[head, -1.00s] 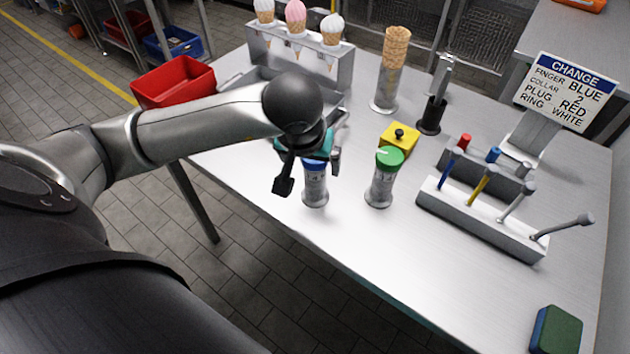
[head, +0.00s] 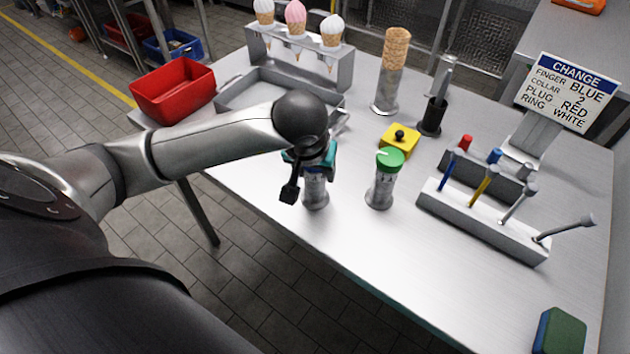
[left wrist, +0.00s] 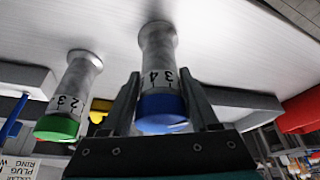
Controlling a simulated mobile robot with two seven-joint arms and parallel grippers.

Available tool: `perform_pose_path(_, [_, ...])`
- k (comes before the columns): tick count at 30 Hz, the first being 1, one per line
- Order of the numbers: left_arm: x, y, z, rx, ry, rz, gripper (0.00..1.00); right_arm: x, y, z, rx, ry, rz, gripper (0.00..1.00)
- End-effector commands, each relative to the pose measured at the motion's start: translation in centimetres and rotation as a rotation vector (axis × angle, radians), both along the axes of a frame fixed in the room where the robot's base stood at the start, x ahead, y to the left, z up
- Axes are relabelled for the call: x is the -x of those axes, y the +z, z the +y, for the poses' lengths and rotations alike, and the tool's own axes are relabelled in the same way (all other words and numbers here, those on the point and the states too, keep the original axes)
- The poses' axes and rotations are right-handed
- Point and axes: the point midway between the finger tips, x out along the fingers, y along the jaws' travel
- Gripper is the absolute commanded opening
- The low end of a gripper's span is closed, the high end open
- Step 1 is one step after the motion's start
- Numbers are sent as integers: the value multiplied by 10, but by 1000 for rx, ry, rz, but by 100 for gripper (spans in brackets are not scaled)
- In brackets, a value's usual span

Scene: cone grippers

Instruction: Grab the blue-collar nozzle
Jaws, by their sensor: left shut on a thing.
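The blue-collar nozzle (head: 315,192) stands upright near the table's front edge. It is a grey cylinder with a flared foot and printed numbers. My left gripper (head: 311,168) is over its top and hides the blue collar in the head view. In the left wrist view, the blue collar (left wrist: 161,112) sits between the two fingers of my left gripper (left wrist: 160,98), which are shut on the nozzle. Its foot appears to be still on the table. The green-collar nozzle (head: 385,180) stands upright to its right, apart from the gripper. My right gripper is out of view.
A yellow block with a black knob (head: 399,139) is behind the nozzles. A tool rack (head: 480,222) stands to the right, with a sign (head: 566,92) behind it. A red bin (head: 173,90), metal tray (head: 262,92) and cone stand (head: 345,68) are at the back left.

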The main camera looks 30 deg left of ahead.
Motion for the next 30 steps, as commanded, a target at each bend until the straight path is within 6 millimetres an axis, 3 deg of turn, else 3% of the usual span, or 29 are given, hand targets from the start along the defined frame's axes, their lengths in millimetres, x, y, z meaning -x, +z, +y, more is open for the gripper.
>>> perform_pose_path(1, [0, 0, 0, -1, 0, 0, 36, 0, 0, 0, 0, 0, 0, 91])
perform_pose_path(11, [0, 0, 0, -1, 0, 0, 0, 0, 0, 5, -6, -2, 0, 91])
perform_pose_path(23, [-1, 2, 0, -1, 1, -3, 0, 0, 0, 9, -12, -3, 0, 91])
perform_pose_path(30, [-2, 23, 1, -1, 0, -7, 0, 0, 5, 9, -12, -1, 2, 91])
